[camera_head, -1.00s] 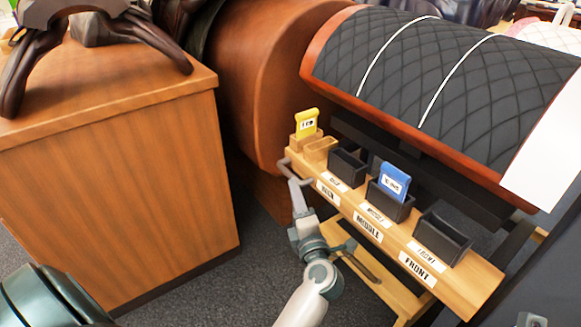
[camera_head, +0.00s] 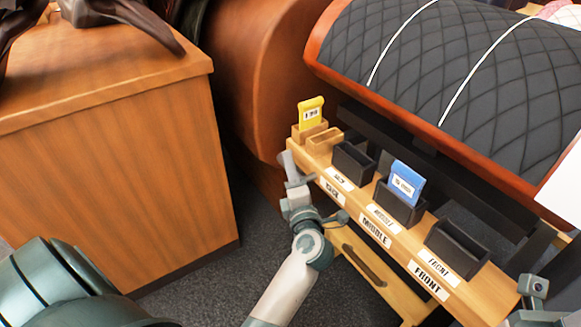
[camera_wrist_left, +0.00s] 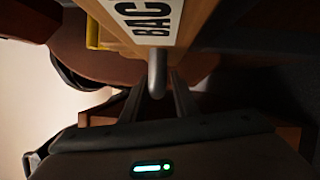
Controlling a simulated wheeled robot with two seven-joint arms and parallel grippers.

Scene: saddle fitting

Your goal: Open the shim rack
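The wooden shim rack (camera_head: 455,290) runs diagonally below the saddle form, with labels BACK, MIDDLE and FRONT. A yellow shim (camera_head: 311,113) stands in a wooden holder at its far left end. A blue shim (camera_head: 406,182) stands in the middle black bin. My left gripper (camera_head: 292,168) is at the rack's BACK end. In the left wrist view, a grey metal handle (camera_wrist_left: 157,75) on the rack lies between my left gripper's open fingers (camera_wrist_left: 158,100), with gaps visible beside it. A grey part of my right arm (camera_head: 533,287) shows at the lower right; its fingertips cannot be made out.
A drawer-like wooden front with a dark handle (camera_head: 365,265) is below the rack. A wooden cabinet (camera_head: 110,180) stands at left. The black quilted saddle form (camera_head: 450,80) overhangs the rack. Dark carpet (camera_head: 215,285) shows between cabinet and rack.

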